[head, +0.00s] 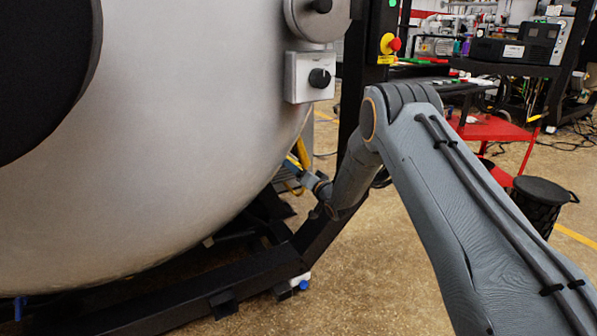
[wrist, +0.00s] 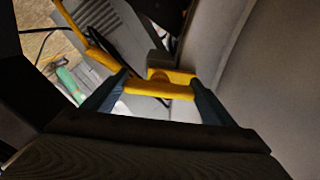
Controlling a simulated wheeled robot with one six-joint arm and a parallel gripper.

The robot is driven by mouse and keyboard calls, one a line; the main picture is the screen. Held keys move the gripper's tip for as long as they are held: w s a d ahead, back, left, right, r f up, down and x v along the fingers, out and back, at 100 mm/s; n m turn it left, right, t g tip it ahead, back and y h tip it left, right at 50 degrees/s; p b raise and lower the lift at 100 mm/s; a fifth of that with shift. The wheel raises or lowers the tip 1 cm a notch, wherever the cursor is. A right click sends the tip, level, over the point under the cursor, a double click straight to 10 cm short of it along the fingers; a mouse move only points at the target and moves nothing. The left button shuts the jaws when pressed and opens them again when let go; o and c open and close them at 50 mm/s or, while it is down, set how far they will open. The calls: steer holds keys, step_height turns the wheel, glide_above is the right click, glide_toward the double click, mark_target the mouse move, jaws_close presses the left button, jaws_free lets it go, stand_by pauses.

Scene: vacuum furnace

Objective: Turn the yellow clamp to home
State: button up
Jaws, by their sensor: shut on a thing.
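The yellow clamp (wrist: 152,90) lies across the middle of the wrist view, beside the grey curved furnace wall (wrist: 285,70). My gripper (wrist: 159,81) has one dark finger at each end of a short yellow piece and is shut on it. A longer yellow bar runs from there up and to the left. In the head view my gripper (head: 299,163) is low at the right edge of the big grey furnace vessel (head: 190,130). My arm and the vessel hide most of the clamp there, and only bits of yellow show.
A black frame (head: 250,265) runs under the vessel. A control box with a black knob (head: 311,77) and a red emergency button (head: 391,45) are above my gripper. A red cart (head: 490,130) and black bin (head: 540,200) stand at the right. Floor in front is clear.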

steer(key=shift+f, duration=0.1)
stand_by(0.3)
steer(key=o, duration=1)
steer(key=shift+o, duration=0.2)
steer(key=v, duration=0.7)
steer(key=shift+s+d+p, duration=0.25)
steer(key=shift+s+p, duration=0.1)
